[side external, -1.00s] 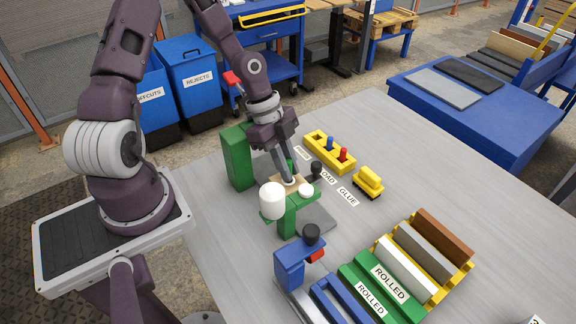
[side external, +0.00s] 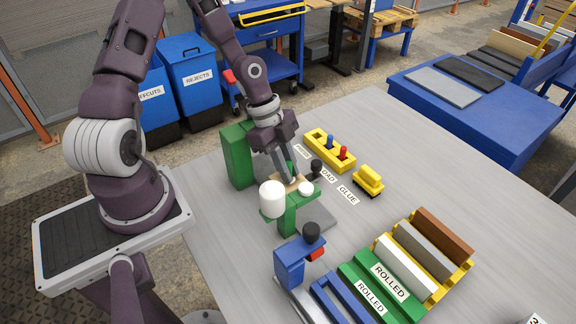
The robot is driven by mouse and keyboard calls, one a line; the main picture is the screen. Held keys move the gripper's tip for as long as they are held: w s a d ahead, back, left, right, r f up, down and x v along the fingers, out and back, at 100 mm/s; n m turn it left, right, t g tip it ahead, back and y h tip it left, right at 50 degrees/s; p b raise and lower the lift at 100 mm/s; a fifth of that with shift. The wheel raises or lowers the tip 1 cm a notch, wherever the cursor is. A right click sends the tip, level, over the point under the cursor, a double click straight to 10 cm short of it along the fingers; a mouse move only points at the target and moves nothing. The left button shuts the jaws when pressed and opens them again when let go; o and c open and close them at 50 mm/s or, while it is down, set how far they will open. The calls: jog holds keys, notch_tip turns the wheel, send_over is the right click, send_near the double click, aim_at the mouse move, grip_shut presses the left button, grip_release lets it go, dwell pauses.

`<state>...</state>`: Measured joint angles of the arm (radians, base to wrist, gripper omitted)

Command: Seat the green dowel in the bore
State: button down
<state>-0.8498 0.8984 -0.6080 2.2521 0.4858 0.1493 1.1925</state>
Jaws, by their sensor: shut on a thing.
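My gripper (side external: 289,172) points down over the green fixture and is shut on the green dowel (side external: 291,166), of which only a small green part shows between the fingers. The fingertips are just above a tan board (side external: 281,186) on the fixture. The bore is hidden behind the fingers and the white cylinder, so I cannot tell whether the dowel is in it. The green fixture (side external: 289,217) carries a white cylinder (side external: 272,199) and a white round cap (side external: 306,188).
A black knob (side external: 316,166) stands close right of my gripper. A yellow holder (side external: 321,146) with a blue and a red peg is behind it. A yellow block (side external: 369,179), a blue clamp (side external: 291,263) and green racks (side external: 371,288) stand around.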

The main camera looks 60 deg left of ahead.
jog(key=c, duration=1.3)
grip_release()
jog(key=v, duration=0.7)
